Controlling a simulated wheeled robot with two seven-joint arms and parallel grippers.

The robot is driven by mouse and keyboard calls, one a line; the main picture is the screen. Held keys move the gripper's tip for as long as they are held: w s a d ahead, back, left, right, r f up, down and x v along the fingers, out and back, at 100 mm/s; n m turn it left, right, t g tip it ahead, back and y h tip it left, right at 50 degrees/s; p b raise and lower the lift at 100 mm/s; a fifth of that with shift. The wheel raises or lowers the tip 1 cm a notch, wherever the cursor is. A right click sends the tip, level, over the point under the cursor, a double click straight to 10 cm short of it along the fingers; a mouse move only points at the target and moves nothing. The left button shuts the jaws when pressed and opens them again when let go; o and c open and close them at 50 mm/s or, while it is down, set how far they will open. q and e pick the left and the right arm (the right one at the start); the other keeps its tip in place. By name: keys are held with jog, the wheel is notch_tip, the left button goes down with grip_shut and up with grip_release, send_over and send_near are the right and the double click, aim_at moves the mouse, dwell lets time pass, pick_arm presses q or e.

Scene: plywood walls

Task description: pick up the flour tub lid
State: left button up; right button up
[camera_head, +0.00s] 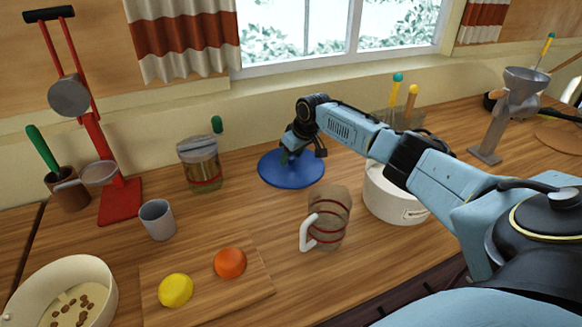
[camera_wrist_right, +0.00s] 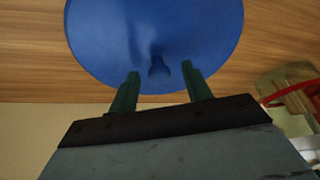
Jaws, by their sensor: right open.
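The flour tub lid appears to be the blue round disc (camera_head: 300,175) lying on the wooden counter near the window wall. In the right wrist view the blue lid (camera_wrist_right: 95,35) shows a small knob (camera_wrist_right: 158,68) in the gap between my fingers. My right gripper (camera_head: 290,154) is over the lid, pointing down. Its two green fingers (camera_wrist_right: 160,72) are open, one on each side of the knob; I cannot tell whether they touch it. A white tub (camera_head: 395,205), open at the top, stands to the right, partly behind my right arm. My left gripper is not in view.
A glass jar (camera_head: 200,165) and a grey cup (camera_head: 157,219) stand left of the lid. A banded pitcher (camera_head: 329,218) stands in front. A board (camera_head: 205,292) holds yellow and orange fruit. A red press (camera_head: 120,200) is at left, a grey grinder (camera_head: 505,115) at right.

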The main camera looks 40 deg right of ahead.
jog(key=c, duration=1.1)
